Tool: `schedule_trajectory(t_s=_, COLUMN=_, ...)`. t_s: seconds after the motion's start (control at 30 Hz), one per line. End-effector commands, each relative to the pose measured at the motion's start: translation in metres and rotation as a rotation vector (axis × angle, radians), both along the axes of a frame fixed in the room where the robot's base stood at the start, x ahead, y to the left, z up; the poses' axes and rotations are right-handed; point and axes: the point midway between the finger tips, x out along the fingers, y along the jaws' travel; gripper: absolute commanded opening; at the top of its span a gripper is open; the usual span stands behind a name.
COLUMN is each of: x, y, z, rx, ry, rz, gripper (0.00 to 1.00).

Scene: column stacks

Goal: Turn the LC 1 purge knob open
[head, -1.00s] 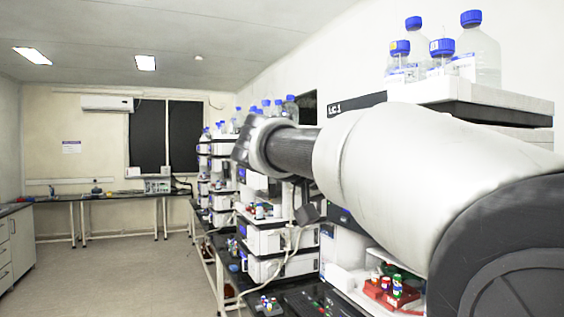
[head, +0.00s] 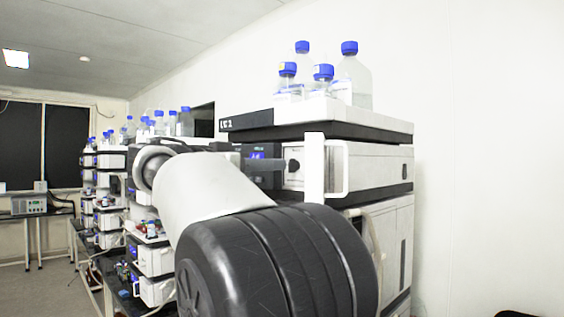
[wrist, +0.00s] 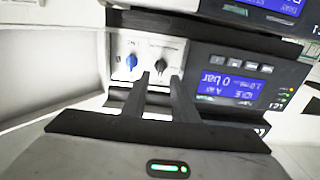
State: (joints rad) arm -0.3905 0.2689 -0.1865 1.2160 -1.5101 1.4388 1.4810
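In the wrist view, which shows the panel upside down, a pale plate carries a blue knob (wrist: 131,61) and a black knob (wrist: 160,69). The labels beside them are too small to read, so I cannot tell which one is the purge knob. My gripper (wrist: 161,78) is open, its two dark fingers pointing at the plate. The black knob shows between the fingertips; I cannot tell whether they touch it. The blue knob is outside the fingers, to their left. In the head view, a black knob (head: 293,165) shows on the labelled stack's front.
A lit blue display (wrist: 233,84) reading 0 bar sits beside the knob plate. In the head view, capped bottles (head: 351,78) stand on top of the stack. More instrument stacks (head: 108,175) line the bench to the left.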

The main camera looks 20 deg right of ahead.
Motion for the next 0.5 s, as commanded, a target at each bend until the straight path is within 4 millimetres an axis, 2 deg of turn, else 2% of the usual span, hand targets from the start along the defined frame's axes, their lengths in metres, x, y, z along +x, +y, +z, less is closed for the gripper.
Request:
schedule_trajectory(t_s=0.03, x=0.003, y=-0.011, z=0.002, rx=-0.001, ry=0.002, rz=-0.004, gripper=0.26)
schedule_trajectory(t_s=0.2, x=0.013, y=-0.035, z=0.001, rx=0.000, ry=0.003, rz=-0.002, gripper=0.26)
schedule_trajectory(t_s=0.33, x=0.016, y=-0.045, z=0.000, rx=0.000, ry=0.002, rz=-0.001, gripper=0.26)
schedule_trajectory(t_s=0.5, x=0.018, y=-0.048, z=-0.001, rx=0.001, ry=0.001, rz=0.001, gripper=0.26)
